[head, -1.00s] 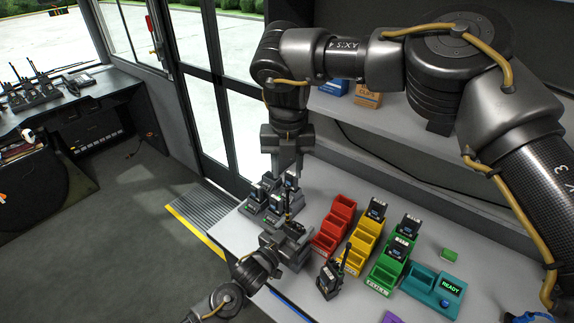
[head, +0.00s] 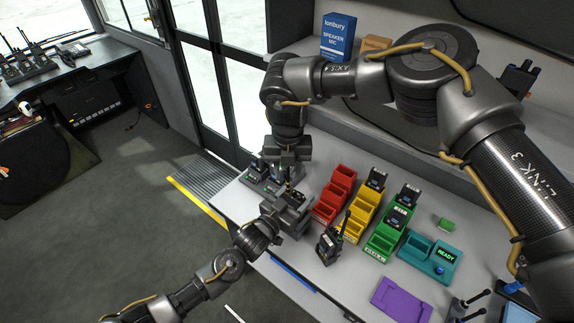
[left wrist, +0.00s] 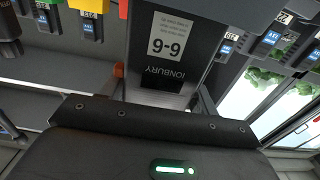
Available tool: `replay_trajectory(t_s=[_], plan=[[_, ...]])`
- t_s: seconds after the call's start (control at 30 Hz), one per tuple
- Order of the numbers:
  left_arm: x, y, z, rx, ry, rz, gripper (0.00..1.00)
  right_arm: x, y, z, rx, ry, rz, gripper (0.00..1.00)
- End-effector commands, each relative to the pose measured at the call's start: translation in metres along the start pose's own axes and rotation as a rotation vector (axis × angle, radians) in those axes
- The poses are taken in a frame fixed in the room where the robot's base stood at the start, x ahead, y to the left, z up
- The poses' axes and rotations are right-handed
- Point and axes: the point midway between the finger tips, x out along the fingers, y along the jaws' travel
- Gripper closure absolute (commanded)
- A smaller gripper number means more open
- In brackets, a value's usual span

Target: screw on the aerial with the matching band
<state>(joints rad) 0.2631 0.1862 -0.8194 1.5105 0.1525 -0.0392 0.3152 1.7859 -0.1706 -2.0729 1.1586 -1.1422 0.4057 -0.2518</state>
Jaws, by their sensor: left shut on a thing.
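My left gripper (head: 289,213) is shut on a dark radio near the table's front left edge. In the left wrist view the radio (left wrist: 160,50) fills the space between the fingers, its printed label upside down. My right gripper (head: 287,165) points down just above the left gripper, over the radio. Its fingertips are too small and dark to tell whether they are open or hold an aerial. Another radio (head: 328,246) with a black aerial stands upright on the table, right of my left gripper. No coloured band can be made out on the held radio.
Red (head: 333,195), yellow (head: 365,208) and green (head: 385,236) stepped bins stand right of the grippers, some holding radios. A teal unit (head: 418,252) shows READY. A purple tray (head: 402,298) lies in front. Radios stand behind the grippers at the left.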

Motion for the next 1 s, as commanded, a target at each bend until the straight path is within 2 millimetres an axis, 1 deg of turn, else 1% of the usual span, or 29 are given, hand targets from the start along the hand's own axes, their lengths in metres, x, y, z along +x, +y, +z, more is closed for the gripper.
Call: replay_trajectory(t_s=[0.17, 0.27, 0.4, 0.47, 0.73, 0.77, 0.8, 0.93, 1.0], plan=[[0.0004, 0.0023, -0.0001, -0.003, 0.000, 0.004, 1.00, -0.0001, -0.0004, 0.0001, 0.000, 0.000, 0.000, 0.63], [0.0004, 0.0023, -0.0001, -0.003, 0.000, 0.004, 1.00, -0.0002, -0.0005, 0.0001, 0.000, 0.000, 0.000, 0.75], [0.0004, 0.0025, -0.0001, -0.003, 0.000, 0.004, 1.00, -0.0003, -0.0005, 0.0001, 0.001, 0.000, 0.000, 0.93], [0.0004, 0.0025, -0.0001, -0.003, 0.000, 0.004, 1.00, -0.0003, -0.0004, 0.0001, 0.000, 0.000, 0.000, 1.00], [0.0005, 0.0028, -0.0001, -0.003, 0.000, 0.005, 1.00, -0.0005, 0.0000, 0.0000, 0.000, 0.000, 0.001, 1.00], [0.0005, 0.0028, -0.0001, -0.002, 0.000, 0.005, 1.00, -0.0005, 0.0000, 0.0000, 0.000, 0.000, 0.001, 0.89], [0.0005, 0.0028, -0.0001, -0.002, 0.000, 0.005, 1.00, -0.0004, 0.0000, 0.0000, 0.000, 0.000, 0.001, 0.83], [0.0005, 0.0029, -0.0001, -0.003, 0.000, 0.005, 1.00, -0.0004, -0.0001, 0.0000, 0.000, 0.000, 0.000, 0.66], [0.0005, 0.0029, -0.0001, -0.003, 0.000, 0.005, 1.00, -0.0004, -0.0002, 0.0000, 0.000, 0.000, 0.000, 0.65]])
